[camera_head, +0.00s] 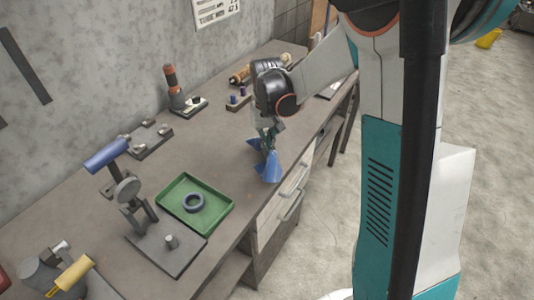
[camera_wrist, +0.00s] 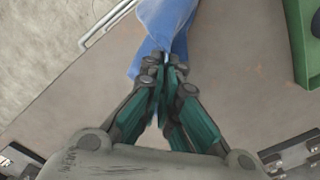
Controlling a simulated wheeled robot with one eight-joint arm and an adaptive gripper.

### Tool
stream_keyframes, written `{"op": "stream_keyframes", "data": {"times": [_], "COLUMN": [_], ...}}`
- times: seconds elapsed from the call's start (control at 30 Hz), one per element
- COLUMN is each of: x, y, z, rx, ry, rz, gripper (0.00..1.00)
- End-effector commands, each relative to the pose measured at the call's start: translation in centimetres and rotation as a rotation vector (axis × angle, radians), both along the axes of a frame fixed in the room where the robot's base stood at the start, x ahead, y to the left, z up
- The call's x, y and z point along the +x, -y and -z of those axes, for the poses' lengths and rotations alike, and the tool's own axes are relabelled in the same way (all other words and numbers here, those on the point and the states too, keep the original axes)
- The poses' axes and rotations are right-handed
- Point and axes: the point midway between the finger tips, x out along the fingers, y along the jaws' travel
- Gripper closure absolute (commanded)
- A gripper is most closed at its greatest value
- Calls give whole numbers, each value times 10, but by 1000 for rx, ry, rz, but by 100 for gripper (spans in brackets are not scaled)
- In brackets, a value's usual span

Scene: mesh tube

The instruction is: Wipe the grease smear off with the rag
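A blue rag (camera_head: 271,166) hangs from my gripper (camera_head: 266,131) above the front part of the workbench, to the right of the green tray. In the wrist view the rag (camera_wrist: 167,22) is pinched between the fingertips of my gripper (camera_wrist: 164,62) and spreads out beyond them. The fingers are closed together on it. The lower part of the rag is close to the bench top; I cannot tell whether it touches. I cannot make out a grease smear in either view.
The workbench (camera_head: 85,215) holds a green tray (camera_head: 222,222) with a dark ring (camera_head: 193,203) in it. A stand with a blue handle (camera_head: 107,155) is left of the tray. A black-and-orange tool (camera_head: 172,80) stands near the wall. Bench top between tray and rag is clear.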

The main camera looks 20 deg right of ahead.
Motion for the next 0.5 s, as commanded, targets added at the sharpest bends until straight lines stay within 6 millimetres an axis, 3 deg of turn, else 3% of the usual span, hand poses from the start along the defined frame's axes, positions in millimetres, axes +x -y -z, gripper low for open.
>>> {"op": "stream_keyframes", "data": {"times": [0.03,0.3,0.5], "x": [1,4,5], "y": [0,1,1], "z": [-11,-34,-43], "rx": [0,0,0], "ry": [0,0,0], "rz": [0,-1,-1], "gripper": [100,100,100]}}
